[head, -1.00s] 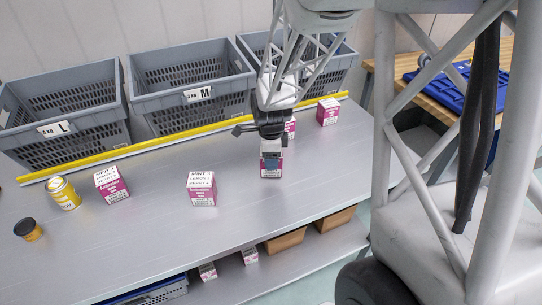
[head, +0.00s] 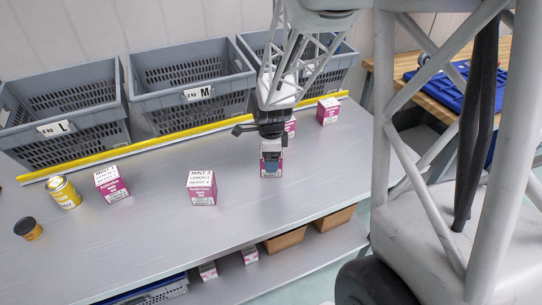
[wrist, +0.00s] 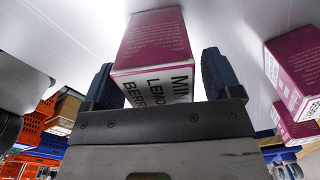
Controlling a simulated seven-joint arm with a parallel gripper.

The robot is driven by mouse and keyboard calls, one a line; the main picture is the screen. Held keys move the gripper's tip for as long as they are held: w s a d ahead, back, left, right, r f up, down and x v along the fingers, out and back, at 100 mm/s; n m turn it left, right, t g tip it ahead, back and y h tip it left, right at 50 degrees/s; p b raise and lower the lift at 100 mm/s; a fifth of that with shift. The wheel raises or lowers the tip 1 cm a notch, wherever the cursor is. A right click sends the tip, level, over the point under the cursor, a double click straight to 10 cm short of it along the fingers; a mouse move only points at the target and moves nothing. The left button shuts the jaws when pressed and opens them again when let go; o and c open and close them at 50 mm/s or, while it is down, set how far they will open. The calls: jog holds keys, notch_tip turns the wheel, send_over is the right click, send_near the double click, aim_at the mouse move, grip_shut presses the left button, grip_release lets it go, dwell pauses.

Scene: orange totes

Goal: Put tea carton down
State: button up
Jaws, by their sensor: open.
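The tea carton (head: 271,170), pink and white, stands upright on the grey metal table (head: 150,240), below my gripper (head: 270,150). In the wrist view the tea carton (wrist: 157,45) lies between the two dark fingers of my gripper (wrist: 160,78), with lettering on its white face. The fingers are apart, with a visible gap at the right finger; contact at the left finger is hard to tell. In the head view, the gripper partly hides the carton's upper part.
Similar cartons stand to the left (head: 202,190) (head: 111,185), just behind (head: 290,128) and at the back right (head: 328,112). A yellow can (head: 63,193) and a dark-lidded jar (head: 28,229) are far left. Grey crates (head: 190,85) line the back behind a yellow rail (head: 180,138).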

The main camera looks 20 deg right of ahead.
notch_tip(320, 180, up, 12)
dwell(0.7)
jog(key=shift+r, duration=0.1)
dwell(0.4)
jog(key=s+a+r+n+t, duration=0.1)
jog(key=s+a+r+n, duration=0.2)
jog(key=s+n, duration=0.4)
jog(key=s+a+r+n, duration=0.2)
jog(key=s+n, duration=0.5)
jog(key=s, duration=0.1)
jog(key=s+a+r+n+t, duration=0.1)
jog(key=s+a+r+n, duration=0.2)
jog(key=s+n, duration=0.5)
jog(key=shift+s+a+r+t, duration=0.25)
jog(key=shift+a+r+t, duration=0.05)
jog(key=shift+o, duration=0.4)
jog(key=shift+w, duration=0.15)
